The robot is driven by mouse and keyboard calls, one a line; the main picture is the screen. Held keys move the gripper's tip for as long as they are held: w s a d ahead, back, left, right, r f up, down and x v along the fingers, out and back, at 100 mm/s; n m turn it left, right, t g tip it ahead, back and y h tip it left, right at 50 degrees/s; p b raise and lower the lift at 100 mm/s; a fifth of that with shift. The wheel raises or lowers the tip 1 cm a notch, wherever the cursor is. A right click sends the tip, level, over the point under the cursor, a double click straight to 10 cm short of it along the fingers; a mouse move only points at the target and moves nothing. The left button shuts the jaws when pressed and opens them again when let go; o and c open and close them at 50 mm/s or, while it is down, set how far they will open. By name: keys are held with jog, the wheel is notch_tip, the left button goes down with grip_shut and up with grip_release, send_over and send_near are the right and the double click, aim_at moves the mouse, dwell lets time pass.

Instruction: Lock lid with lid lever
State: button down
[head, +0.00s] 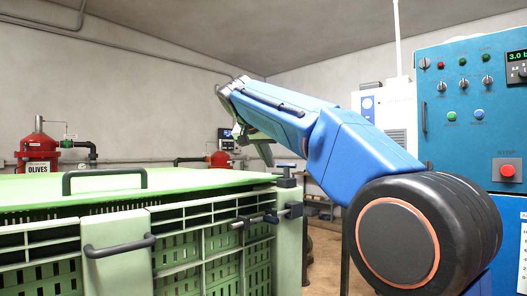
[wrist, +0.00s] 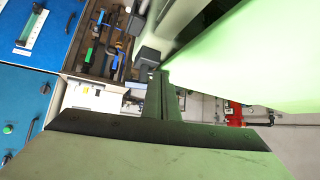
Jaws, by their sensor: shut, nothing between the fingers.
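The pale green lid (head: 190,181) lies over the green slatted crate (head: 205,262), with a dark gap under its front edge. A dark lever-like fitting (head: 262,217) sits on the crate's upper front near the right corner; which part is the lid lever is unclear. A second dark fitting (head: 286,181) stands at the lid's right corner. My green gripper (head: 267,160) is shut and empty, pointing down just above and behind that corner. In the wrist view its fingers (wrist: 156,82) are beside a dark block (wrist: 148,57) and the green lid (wrist: 235,65). Contact cannot be told.
The lid has a dark handle (head: 103,178) on top, and the crate has a front handle (head: 120,247). A blue control cabinet (head: 455,140) stands at right, near my arm. A red tank (head: 38,150) is behind at left. Floor shows right of the crate.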

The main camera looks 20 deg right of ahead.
aim_at(278, 167)
jog(key=shift+w+d+f, duration=0.15)
jog(key=shift+w+d, duration=1.25)
jog(key=shift+d, duration=0.25)
jog(key=shift+w+d+m+g+h, duration=0.3)
jog(key=shift+w+m+g, duration=0.2)
jog(key=shift+w+m, duration=0.15)
jog(key=shift+w+m+g+h, duration=0.3)
jog(key=shift+m+g, duration=0.2)
jog(key=shift+m, duration=0.25)
jog(key=shift+w+d, duration=0.1)
